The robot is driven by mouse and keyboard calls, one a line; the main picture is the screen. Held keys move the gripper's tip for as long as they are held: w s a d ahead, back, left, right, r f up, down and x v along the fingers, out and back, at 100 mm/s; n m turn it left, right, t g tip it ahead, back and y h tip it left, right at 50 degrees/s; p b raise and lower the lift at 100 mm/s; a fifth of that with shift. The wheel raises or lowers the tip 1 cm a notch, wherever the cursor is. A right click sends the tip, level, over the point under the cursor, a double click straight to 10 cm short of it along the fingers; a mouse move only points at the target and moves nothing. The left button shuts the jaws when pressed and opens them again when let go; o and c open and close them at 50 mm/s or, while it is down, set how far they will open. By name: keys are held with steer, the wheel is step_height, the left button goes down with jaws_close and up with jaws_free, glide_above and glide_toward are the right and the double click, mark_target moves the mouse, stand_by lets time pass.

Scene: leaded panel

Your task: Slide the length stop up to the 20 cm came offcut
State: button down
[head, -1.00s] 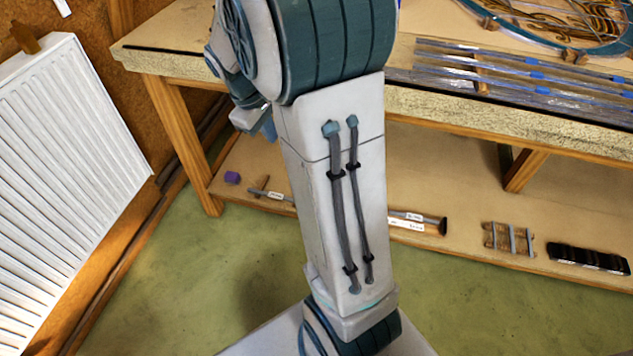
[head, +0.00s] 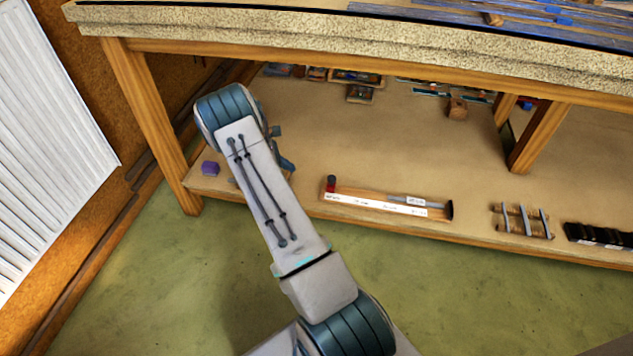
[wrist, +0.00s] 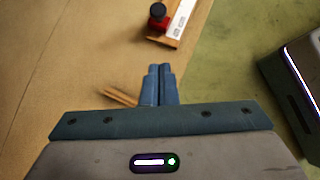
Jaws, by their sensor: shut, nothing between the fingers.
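The length stop, a red block with a black knob (head: 331,185), sits at the left end of a wooden gauge board with a white scale (head: 372,203) on the lower shelf. It also shows in the wrist view (wrist: 158,22). A grey came offcut with a small white label (head: 415,200) lies along the right part of the board, apart from the stop. Its label is too small to read. In the wrist view my gripper (wrist: 159,68) is shut and empty, a short way from the stop and board end. In the head view my arm mostly hides it.
A purple block (head: 210,168) lies on the shelf (head: 300,125) left of my arm. A rack of grey rods (head: 522,221) and a black holder (head: 598,236) stand to the right. The bench top's edge (head: 350,32) overhangs the shelf. A white radiator (head: 45,140) stands left.

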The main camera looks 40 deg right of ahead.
steer(key=b, duration=0.4)
glide_toward(332, 183)
steer(key=f, duration=0.1)
steer(key=w+f, duration=0.1)
steer(key=f, duration=0.1)
steer(key=w+f, duration=0.1)
steer(key=shift+a+f, duration=0.15)
steer(key=shift+f, duration=0.15)
steer(key=shift+s+d+b, duration=0.3)
steer(key=shift+d, duration=0.3)
steer(key=shift+s+d+b, duration=0.25)
steer(key=shift+d+b, duration=0.05)
steer(key=shift+d, duration=0.25)
steer(key=shift+s+d, duration=0.2)
steer(key=shift+d, duration=0.4)
steer(key=shift+s, duration=0.1)
